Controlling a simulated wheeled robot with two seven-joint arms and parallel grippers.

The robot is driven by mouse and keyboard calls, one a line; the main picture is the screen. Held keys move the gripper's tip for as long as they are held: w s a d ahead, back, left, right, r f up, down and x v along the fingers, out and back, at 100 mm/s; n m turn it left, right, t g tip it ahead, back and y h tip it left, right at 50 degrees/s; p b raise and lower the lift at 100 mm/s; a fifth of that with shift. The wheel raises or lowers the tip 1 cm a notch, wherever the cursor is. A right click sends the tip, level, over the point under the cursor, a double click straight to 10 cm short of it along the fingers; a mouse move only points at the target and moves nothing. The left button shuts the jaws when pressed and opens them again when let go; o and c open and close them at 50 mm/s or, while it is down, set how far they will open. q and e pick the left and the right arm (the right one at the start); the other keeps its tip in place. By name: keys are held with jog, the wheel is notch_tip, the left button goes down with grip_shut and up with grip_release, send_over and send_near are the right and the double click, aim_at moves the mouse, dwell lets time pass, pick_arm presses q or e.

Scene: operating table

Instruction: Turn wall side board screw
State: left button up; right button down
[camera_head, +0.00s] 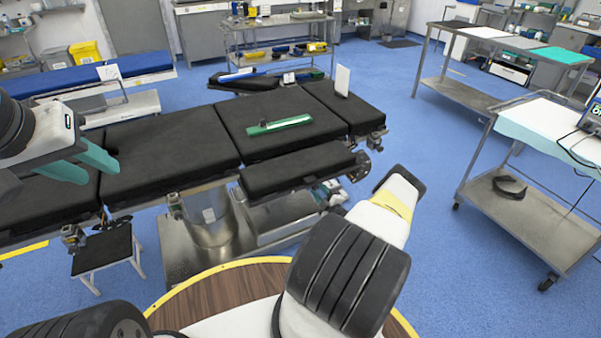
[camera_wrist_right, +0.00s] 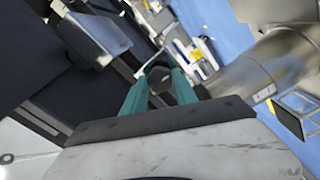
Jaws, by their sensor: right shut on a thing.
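The black padded side board (camera_head: 300,167) is attached along the near side of the operating table (camera_head: 170,150). In the right wrist view, my right gripper (camera_wrist_right: 158,74) has its two teal fingers closed in on a dark rounded screw knob (camera_wrist_right: 157,68) beneath the table. The fingers hide part of the knob. In the head view, my right gripper (camera_head: 328,191) is small and partly hidden near the side board's right end. My left gripper (camera_head: 103,175) is open and empty above the table's left part, its teal fingers apart.
A green-and-white object (camera_head: 280,126) lies on the table pad. A steel cart (camera_head: 530,190) stands at right, and a small step stool (camera_head: 103,248) at lower left. Metal rails and clamps crowd my right gripper. Blue floor is free between table and cart.

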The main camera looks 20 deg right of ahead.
jog(key=n, duration=0.4)
jog(key=shift+n, duration=0.3)
jog(key=n, duration=1.4)
jog(key=shift+f+n, duration=0.1)
jog(key=shift+n, duration=0.2)
jog(key=n, duration=1.3)
jog(key=shift+n, duration=2.2)
